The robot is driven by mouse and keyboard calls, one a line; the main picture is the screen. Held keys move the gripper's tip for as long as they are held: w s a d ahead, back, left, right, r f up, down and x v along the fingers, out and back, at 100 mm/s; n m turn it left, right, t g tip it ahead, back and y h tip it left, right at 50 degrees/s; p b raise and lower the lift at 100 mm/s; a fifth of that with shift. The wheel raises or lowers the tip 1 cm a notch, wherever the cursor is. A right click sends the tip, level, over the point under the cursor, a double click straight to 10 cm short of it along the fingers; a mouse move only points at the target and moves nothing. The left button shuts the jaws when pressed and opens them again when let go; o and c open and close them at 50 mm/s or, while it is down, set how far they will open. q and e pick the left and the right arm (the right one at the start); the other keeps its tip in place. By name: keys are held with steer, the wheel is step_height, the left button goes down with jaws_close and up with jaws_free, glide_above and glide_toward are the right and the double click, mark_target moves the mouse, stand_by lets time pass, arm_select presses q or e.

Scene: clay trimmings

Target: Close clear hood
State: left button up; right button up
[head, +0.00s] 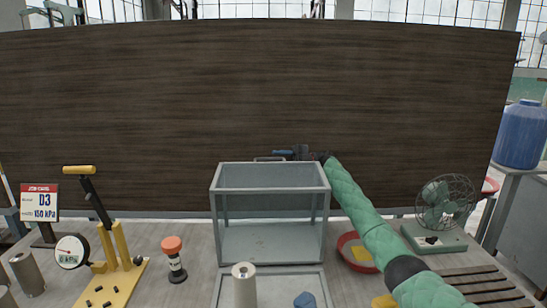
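The clear hood (214,215), a box of clear panes in a grey frame, stands at the middle of the table. It appears tipped up behind a flat grey-rimmed base (322,290), so it looks open. A dark handle (270,159) shows at its far top edge. My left gripper is not in view.
On the base are a pale cylinder (244,287) and a blue lump (305,300). A yellow lever stand (124,270) and an orange-topped piece (174,260) stand left. A red bowl (345,256) and fan (440,215) are right. A dark board (150,100) rises behind.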

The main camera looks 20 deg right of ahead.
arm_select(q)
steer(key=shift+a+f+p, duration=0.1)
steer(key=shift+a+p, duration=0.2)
arm_select(e)
steer(key=shift+x, duration=1.2)
steer(key=shift+c, duration=0.3)
jaws_close()
steer(key=shift+s, duration=0.1)
